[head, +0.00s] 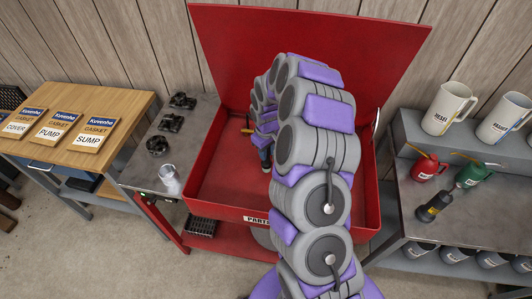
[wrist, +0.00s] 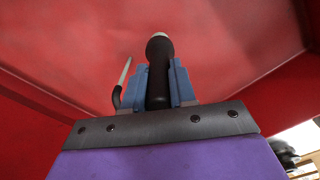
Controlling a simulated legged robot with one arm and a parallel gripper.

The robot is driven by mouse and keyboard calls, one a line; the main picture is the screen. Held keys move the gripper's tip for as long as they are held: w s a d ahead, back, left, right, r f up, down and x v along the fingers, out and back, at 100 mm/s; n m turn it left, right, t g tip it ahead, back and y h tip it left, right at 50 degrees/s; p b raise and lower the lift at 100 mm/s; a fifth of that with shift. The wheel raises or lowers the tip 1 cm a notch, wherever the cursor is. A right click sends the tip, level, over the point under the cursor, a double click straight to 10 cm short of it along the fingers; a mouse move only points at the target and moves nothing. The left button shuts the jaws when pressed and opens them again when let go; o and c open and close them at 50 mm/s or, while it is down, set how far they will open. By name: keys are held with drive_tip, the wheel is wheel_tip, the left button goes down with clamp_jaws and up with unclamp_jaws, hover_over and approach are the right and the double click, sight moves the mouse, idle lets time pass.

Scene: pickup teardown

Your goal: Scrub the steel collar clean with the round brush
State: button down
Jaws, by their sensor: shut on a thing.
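My gripper (wrist: 158,75) is shut on a black handle (wrist: 159,88) with a thick rounded upper part and a pale end. It may be the round brush, but no bristles show. In the head view my gripper (head: 265,156) is inside the red parts washer basin (head: 213,187), mostly hidden behind my arm. I cannot make out a steel collar for certain. A small pale cylinder (head: 170,180) stands on the grey side shelf left of the basin. A yellow piece (head: 247,130) shows in the basin beside my arm.
The basin's raised red lid (head: 225,45) stands behind. A thin rod with a black bend (wrist: 122,82) is close left of the held handle. Dark parts (head: 158,146) lie on the side shelf. Gasket packs (head: 90,134) are on the left bench; jugs (head: 448,108) and oil cans (head: 428,167) stand right.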

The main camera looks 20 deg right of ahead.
drive_tip(key=shift+r+p, duration=1.3)
drive_tip(key=shift+r, duration=2.75)
